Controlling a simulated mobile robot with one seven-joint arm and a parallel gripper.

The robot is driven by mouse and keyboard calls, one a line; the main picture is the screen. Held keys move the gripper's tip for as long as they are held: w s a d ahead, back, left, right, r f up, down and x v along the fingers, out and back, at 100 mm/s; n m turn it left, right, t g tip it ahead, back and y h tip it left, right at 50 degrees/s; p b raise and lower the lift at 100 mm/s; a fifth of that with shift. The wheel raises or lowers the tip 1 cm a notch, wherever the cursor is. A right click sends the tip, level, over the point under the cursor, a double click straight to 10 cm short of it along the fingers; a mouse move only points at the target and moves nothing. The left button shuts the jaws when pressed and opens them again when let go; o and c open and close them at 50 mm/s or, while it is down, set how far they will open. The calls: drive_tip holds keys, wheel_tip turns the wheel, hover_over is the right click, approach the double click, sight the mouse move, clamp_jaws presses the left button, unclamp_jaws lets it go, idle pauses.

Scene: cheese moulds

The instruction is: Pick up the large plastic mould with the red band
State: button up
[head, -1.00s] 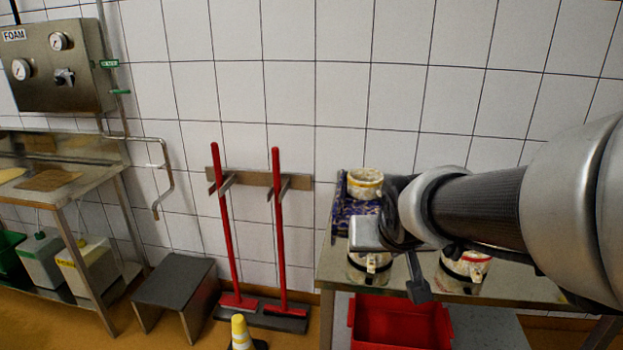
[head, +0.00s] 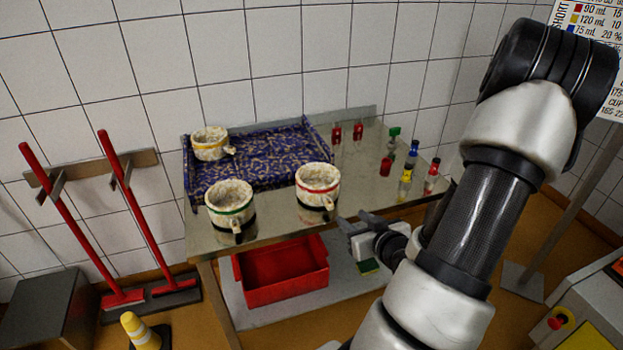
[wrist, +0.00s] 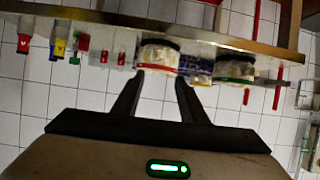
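The mould with the red band (head: 318,187) is a whitish, stained cup with a dark lower band and a handle. It stands upright near the table's front edge. It also shows upside down in the wrist view (wrist: 157,54), just beyond my gripper's fingertips. My gripper (wrist: 159,82) is open and empty, its two fingers apart and pointing at this mould. In the head view my gripper's body is just right of and in front of the mould; its fingertips are hard to make out there.
Several small coloured bottles (head: 405,180) stand on the steel table (head: 352,165) to the right. A red crate (head: 283,275) is below.

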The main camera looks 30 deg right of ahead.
drive_tip(key=b, duration=0.9)
approach(329, 202)
drive_tip(key=d+x, duration=0.1)
drive_tip(key=x, duration=0.3)
drive_tip(key=shift+a+b+x, duration=0.2)
drive_tip(key=shift+b+x, duration=0.05)
drive_tip(key=shift+x, duration=1.1)
drive_tip(key=shift+a+b+x, duration=0.2)
drive_tip(key=shift+x, duration=1.15)
drive_tip(key=shift+f, duration=0.1)
drive_tip(key=shift+t, duration=0.3)
clamp_jaws()
